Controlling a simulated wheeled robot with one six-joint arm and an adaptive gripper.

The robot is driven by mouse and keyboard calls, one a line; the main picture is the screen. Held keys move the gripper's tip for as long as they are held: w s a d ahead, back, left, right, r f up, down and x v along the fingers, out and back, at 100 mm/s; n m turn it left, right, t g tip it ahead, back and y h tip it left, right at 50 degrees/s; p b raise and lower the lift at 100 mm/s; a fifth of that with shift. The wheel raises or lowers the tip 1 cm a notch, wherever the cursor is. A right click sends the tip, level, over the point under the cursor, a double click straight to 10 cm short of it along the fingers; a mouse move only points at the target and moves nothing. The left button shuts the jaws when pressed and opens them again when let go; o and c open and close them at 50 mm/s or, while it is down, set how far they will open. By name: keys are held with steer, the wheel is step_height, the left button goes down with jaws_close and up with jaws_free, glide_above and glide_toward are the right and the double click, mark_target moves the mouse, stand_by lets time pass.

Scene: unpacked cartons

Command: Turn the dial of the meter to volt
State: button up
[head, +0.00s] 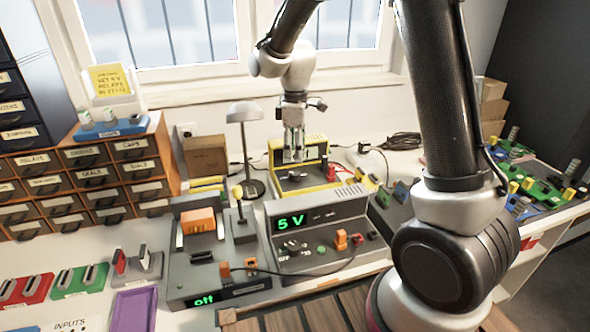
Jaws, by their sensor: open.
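The meter seems to be the yellow-framed box (330,172) at the back middle of the bench, with a green-lit display partly covered by my gripper. My gripper (293,157) points down at the front of this box, its fingers apart and empty. The fingers overlap the box's face in the picture; I cannot tell whether they touch it. A dark dial-like shape shows low on the face, just below the fingertips. The dial's setting is too small to read.
A grey unit (290,255) reading "5 V" stands in front of the yellow box. A grey rig (185,262) reading "off" is to its left. A lamp (244,112) and cardboard box (206,157) stand behind left. Black cable (403,141) lies at the back right.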

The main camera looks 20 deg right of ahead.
mark_target(295, 173)
steer(key=shift+f, duration=0.1)
step_height(295, 173, down, 8)
steer(key=shift+r, duration=0.2)
steer(key=c, duration=1.1)
